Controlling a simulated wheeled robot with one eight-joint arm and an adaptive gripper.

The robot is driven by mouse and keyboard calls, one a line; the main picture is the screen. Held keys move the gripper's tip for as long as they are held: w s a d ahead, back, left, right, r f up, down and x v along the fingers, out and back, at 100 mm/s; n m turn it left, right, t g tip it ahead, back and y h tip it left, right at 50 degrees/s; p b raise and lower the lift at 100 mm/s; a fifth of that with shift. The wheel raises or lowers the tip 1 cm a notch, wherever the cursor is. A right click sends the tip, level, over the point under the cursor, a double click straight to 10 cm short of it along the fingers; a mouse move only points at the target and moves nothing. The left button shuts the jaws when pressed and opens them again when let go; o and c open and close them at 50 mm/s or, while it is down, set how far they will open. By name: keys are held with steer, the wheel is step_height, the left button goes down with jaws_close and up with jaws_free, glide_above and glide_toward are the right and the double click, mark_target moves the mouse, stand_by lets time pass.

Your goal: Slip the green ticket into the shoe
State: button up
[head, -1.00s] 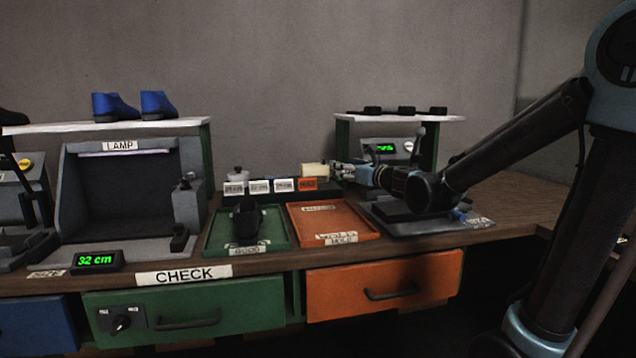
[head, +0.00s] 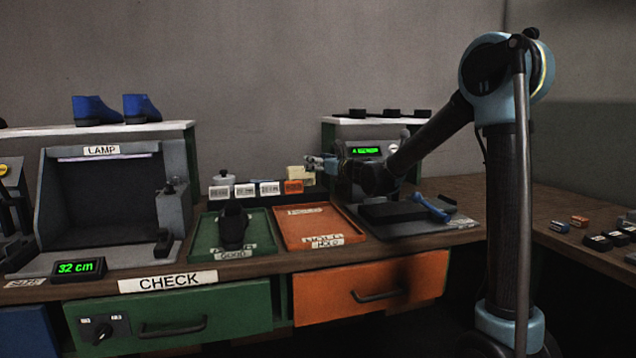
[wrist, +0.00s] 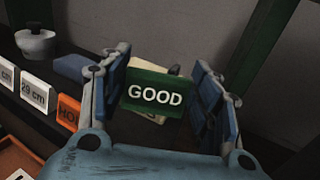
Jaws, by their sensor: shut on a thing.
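The green ticket (wrist: 153,95), marked GOOD, stands between the fingers of my gripper (wrist: 160,97) in the wrist view. The gripper is shut on it. A cream block (wrist: 146,65) shows just behind the ticket. In the head view my gripper (head: 313,164) is beside this cream block (head: 299,173), at the back of the bench; the ticket cannot be made out there. A dark shoe (head: 234,224) stands in the green GOOD tray (head: 265,235), left of and nearer than my gripper. Its opening is too dark to see clearly.
The orange HOLD tray (head: 305,228) is empty. A row of white cards (head: 246,189) and an orange card (head: 293,187) stands behind the trays. A press with a green display (head: 366,151) is to the right, with a blue tool (head: 430,207) in front. The lamp booth (head: 100,150) is left.

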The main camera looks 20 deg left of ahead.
steer(key=shift+s+f, duration=0.1)
steer(key=shift+f, duration=1.8)
step_height(320, 180, down, 2)
steer(key=shift+f, duration=0.55)
steer(key=o, duration=0.4)
steer(key=shift+f, duration=0.1)
